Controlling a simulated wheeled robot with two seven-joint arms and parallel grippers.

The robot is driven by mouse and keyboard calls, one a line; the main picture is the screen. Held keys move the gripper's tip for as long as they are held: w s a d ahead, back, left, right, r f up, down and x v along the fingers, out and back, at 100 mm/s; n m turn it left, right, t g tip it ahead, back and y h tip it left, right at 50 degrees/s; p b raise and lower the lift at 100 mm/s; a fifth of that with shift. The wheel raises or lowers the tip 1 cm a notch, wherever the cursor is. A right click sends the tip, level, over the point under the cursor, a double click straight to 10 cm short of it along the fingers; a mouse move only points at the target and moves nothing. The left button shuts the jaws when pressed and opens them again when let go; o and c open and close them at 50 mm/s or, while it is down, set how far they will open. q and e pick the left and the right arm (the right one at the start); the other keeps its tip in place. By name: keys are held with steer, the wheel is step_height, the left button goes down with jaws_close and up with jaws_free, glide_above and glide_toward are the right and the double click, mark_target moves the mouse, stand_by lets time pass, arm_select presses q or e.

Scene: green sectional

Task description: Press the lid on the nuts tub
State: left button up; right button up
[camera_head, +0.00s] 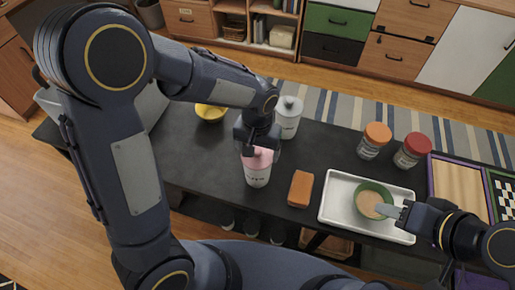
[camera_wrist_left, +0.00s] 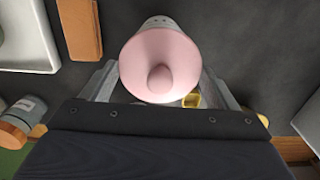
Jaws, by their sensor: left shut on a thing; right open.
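The nuts tub (camera_head: 257,177) is a white tub with dark lettering, upright on the dark table; part of it shows in the left wrist view (camera_wrist_left: 158,22). The pink lid (camera_head: 258,158) with a round knob sits over its top; in the left wrist view the lid (camera_wrist_left: 158,66) hides most of the tub. I cannot tell whether it is fully seated. My left gripper (camera_head: 256,146) points down, with a finger on each side of the lid, shut on it. My right gripper (camera_head: 388,210) is open at the green bowl's right rim.
A white tray (camera_head: 334,208) holds the green bowl (camera_head: 372,188). An orange-brown block (camera_head: 300,188) lies right of the tub. A white lidded canister (camera_head: 288,118) and yellow bowl (camera_head: 210,112) stand behind. Two jars (camera_head: 374,140) (camera_head: 412,150) stand at the back right.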

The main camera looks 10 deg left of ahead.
arm_select(q)
steer(key=o, duration=0.9)
steer(key=shift+r, duration=0.15)
steer(key=shift+r+p, duration=2.8)
steer(key=shift+r, duration=0.6)
